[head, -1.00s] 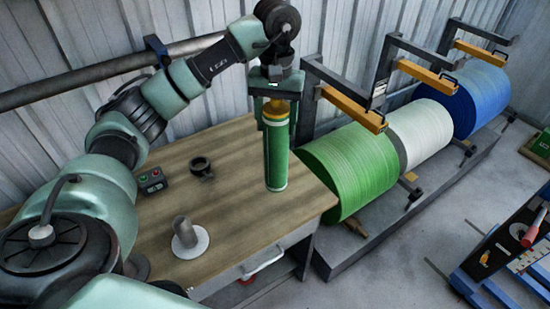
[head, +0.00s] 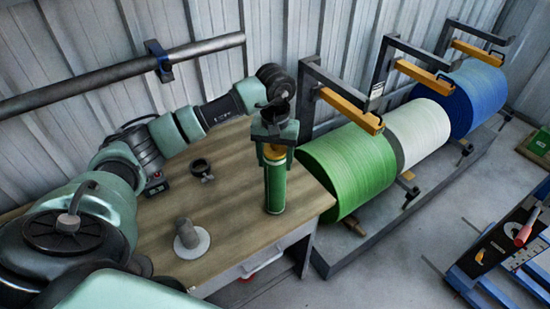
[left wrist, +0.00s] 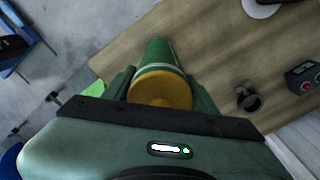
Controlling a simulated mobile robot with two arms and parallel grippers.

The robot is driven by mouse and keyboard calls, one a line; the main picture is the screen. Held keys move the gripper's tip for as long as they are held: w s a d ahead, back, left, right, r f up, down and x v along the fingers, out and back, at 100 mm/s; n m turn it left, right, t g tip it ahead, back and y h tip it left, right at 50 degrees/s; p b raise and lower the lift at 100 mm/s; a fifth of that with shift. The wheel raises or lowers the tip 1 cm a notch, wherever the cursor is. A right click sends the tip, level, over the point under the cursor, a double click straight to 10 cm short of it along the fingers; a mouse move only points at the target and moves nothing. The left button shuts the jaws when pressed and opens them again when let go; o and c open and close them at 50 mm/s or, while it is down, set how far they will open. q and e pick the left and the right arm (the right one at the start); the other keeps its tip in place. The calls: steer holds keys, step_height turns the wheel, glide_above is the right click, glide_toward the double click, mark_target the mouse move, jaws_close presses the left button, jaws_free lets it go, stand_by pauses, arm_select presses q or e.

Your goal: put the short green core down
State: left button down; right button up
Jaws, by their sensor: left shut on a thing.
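The short green core (head: 275,190) is a green cylinder with a pale band and a yellow-brown upper end. It is about upright over the right part of the wooden table (head: 232,195). My left gripper (head: 274,155) is shut on its upper part. The left wrist view shows the core (left wrist: 157,60) between the two fingers, its yellow end (left wrist: 160,91) toward the camera. The core's lower end is at or just above the tabletop; I cannot tell whether it touches. My right gripper is not in view.
A grey post on a pale round base (head: 190,243) and a small black ring-shaped part (head: 201,168) stand on the table to the left. A control box (head: 156,187) is partly hidden by my arm. A large green roll (head: 350,170) sits beyond the table's right edge.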

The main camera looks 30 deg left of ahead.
arm_select(q)
steer(key=shift+f, duration=0.1)
steer(key=shift+c, duration=2.3)
jaws_free()
steer(key=shift+r, duration=0.4)
step_height(320, 180, up, 11)
steer(key=b, duration=0.3)
steer(key=shift+r, duration=0.3)
